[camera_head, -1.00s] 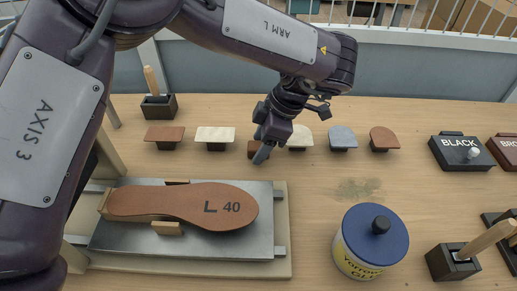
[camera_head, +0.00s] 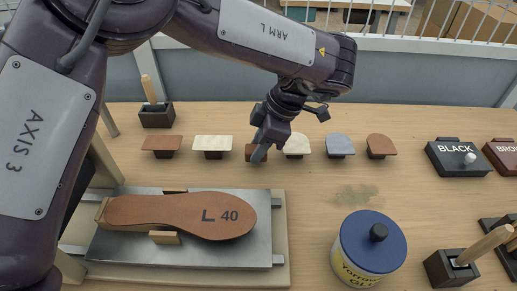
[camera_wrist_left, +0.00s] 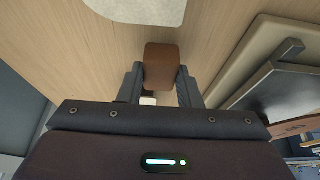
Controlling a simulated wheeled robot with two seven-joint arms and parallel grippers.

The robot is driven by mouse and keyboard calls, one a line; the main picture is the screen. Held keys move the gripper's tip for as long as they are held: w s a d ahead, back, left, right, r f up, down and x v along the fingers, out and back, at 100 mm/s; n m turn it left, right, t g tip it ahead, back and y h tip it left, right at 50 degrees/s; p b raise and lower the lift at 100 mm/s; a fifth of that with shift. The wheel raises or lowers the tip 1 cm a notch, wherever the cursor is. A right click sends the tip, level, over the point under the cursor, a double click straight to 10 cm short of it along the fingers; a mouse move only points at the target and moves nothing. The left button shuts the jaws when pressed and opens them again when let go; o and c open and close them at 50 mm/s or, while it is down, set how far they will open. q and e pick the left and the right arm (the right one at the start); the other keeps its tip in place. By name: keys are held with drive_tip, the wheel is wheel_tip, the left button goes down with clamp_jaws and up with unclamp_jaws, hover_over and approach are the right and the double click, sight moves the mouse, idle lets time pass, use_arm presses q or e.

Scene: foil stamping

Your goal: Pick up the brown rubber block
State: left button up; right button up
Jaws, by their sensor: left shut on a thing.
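The brown rubber block (camera_head: 250,153) is in the middle of the row of small pieces in the head view, partly hidden by my left gripper (camera_head: 260,150). In the left wrist view the block (camera_wrist_left: 162,62) sits between the two fingers of my left gripper (camera_wrist_left: 160,80), which is shut on it. I cannot tell whether the block is resting on the table or just above it. My right gripper is not in view.
Brown (camera_head: 162,142) and cream (camera_head: 212,142) pieces stand left of the block; cream (camera_head: 298,144), grey (camera_head: 339,145) and brown (camera_head: 381,146) pieces stand right. A sole (camera_head: 180,213) lies on a metal plate (camera_head: 262,245) in front. A blue-lidded glue pot (camera_head: 374,255) stands right.

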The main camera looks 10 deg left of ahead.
use_arm(q)
wheel_tip(320, 180, up, 19)
drive_tip(key=p, duration=0.6)
drive_tip(key=shift+f, duration=0.2)
